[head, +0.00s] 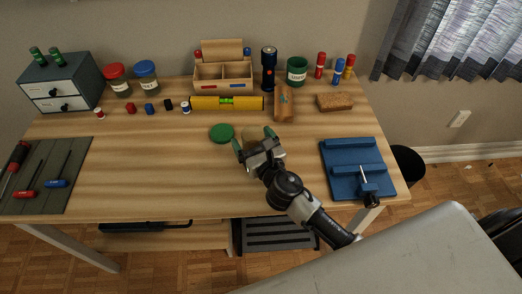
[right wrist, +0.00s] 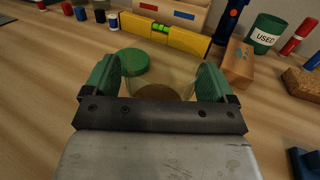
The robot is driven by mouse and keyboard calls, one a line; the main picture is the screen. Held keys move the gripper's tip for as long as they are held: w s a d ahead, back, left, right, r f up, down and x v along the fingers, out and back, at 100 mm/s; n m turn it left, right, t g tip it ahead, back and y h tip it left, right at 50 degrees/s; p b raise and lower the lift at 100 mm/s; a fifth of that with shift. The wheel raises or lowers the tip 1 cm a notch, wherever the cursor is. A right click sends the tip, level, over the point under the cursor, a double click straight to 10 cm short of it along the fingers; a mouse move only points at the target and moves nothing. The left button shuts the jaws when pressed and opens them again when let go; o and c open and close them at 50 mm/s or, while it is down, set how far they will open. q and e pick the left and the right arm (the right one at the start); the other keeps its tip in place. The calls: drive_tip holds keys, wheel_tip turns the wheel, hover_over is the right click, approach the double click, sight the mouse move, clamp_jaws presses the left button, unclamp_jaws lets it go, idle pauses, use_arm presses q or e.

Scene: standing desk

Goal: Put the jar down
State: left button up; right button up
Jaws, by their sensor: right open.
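A clear glass jar (head: 250,133) with brownish contents stands on the wooden desk, partly hidden by my right gripper (head: 256,141) in the head view. In the right wrist view the jar (right wrist: 160,76) is between the two green fingers of the right gripper (right wrist: 159,70). The fingers are open, one on each side of the jar. Whether either finger touches the glass is hard to tell. A round green lid (head: 222,133) lies flat on the desk just left of the jar; it also shows in the right wrist view (right wrist: 133,62). My left gripper is out of view.
Behind are a yellow level (head: 240,103), a wooden block (head: 284,103), a flashlight (head: 268,68) and a green "USED" cup (head: 297,71). Jars with red (head: 117,80) and blue lids (head: 147,78) stand back left. A blue fixture (head: 352,180) is at right.

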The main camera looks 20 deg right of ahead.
drive_tip(key=s, duration=0.3)
drive_tip(key=s+b, duration=0.1)
drive_tip(key=s, duration=0.3)
drive_tip(key=s+d, duration=0.1)
drive_tip(key=s, duration=0.3)
drive_tip(key=shift+d+f+b, duration=0.1)
drive_tip(key=shift+f+b, duration=0.05)
drive_tip(key=shift+b, duration=0.15)
drive_tip(key=shift+s+d, duration=0.1)
drive_tip(key=shift+s, duration=0.35)
